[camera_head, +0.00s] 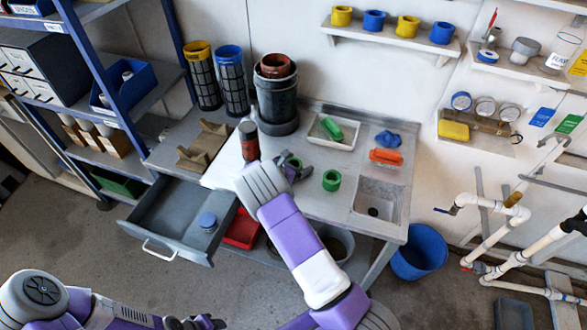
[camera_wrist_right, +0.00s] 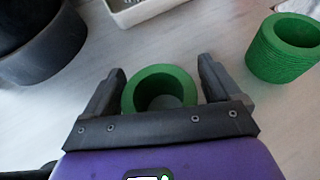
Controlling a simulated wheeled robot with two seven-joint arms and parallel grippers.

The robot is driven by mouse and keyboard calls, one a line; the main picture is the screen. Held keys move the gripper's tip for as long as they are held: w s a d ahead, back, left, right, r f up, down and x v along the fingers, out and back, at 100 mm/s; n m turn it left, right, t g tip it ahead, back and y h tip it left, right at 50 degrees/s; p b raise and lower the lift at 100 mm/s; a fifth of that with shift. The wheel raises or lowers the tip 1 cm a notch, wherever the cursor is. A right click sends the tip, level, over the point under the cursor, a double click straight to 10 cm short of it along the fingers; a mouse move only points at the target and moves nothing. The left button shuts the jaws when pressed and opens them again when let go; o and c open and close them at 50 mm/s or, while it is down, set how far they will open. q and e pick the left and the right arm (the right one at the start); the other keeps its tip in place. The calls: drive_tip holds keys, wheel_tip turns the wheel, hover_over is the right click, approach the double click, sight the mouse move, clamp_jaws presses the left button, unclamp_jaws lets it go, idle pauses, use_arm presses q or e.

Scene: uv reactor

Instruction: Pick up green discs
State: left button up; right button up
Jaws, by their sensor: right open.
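A green disc, ring-shaped with a hollow centre (camera_wrist_right: 160,80), sits between the two fingers of my right gripper (camera_wrist_right: 160,72) in the right wrist view. The fingers stand apart on either side of it; small gaps appear to show. In the head view my right gripper (camera_head: 293,170) is low over the bench and partly hides this disc. A second green piece (camera_head: 331,180), ridged like a stack of rings, stands on the bench to the right. It also shows at the upper right of the wrist view (camera_wrist_right: 283,48). My left gripper (camera_head: 195,322) is at the bottom edge, partly cut off.
A white tray (camera_head: 331,131) with a green object lies behind. The open drawer (camera_head: 180,215) juts out at the front left. A sink (camera_head: 378,198) is at the right.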

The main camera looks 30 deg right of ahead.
drive_tip(key=shift+c, duration=0.2)
drive_tip(key=c, duration=1)
drive_tip(key=shift+r, duration=0.1)
